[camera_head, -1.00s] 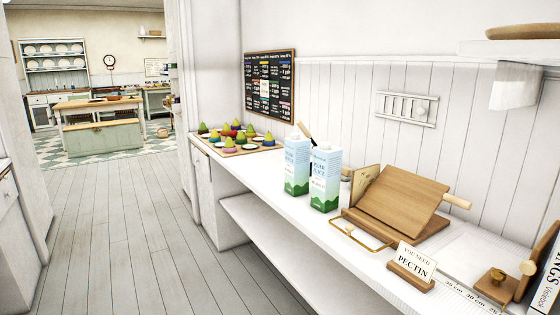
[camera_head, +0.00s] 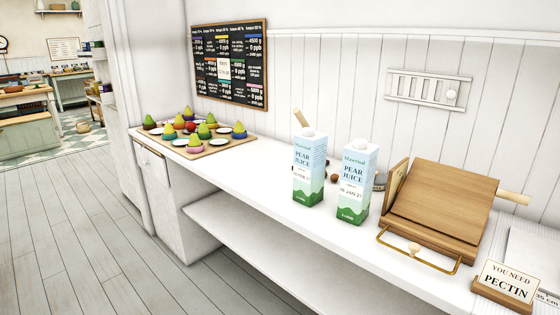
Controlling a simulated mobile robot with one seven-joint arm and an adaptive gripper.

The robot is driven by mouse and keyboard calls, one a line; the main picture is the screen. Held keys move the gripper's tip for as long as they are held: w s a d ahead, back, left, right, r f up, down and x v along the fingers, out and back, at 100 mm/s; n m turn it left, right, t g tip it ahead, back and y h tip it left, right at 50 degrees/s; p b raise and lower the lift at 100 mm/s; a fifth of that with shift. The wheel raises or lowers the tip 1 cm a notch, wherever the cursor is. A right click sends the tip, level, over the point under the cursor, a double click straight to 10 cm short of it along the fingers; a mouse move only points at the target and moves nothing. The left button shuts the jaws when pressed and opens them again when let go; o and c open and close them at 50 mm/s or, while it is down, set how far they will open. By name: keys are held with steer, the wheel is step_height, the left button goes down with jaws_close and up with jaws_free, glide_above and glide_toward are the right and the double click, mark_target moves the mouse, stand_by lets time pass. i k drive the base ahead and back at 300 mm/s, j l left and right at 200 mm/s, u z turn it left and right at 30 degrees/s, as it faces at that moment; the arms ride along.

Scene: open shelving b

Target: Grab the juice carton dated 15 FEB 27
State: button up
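Two pear juice cartons with white caps stand upright, side by side and apart, on the white counter. The left carton (camera_head: 308,170) has a date print that seems to read FEB, with its other characters too small to be sure of. The right carton (camera_head: 356,186) has a date print that seems to read JAN, also not fully legible. Both are white and pale blue with green at the bottom. My gripper is not in view.
A wooden stand (camera_head: 440,208) with a brass rail is right of the cartons, and a PECTIN sign (camera_head: 505,283) is nearer. A wooden board (camera_head: 190,152) of pears lies at the left. A wooden handle and small round items are behind the cartons. Floor (camera_head: 110,240) is clear at left.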

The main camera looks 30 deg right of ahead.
mark_target(310, 145)
steer(key=i+j+z, duration=0.15)
steer(key=i+j, duration=0.8)
steer(key=i+j+z, duration=0.15)
steer(key=z, duration=1.45)
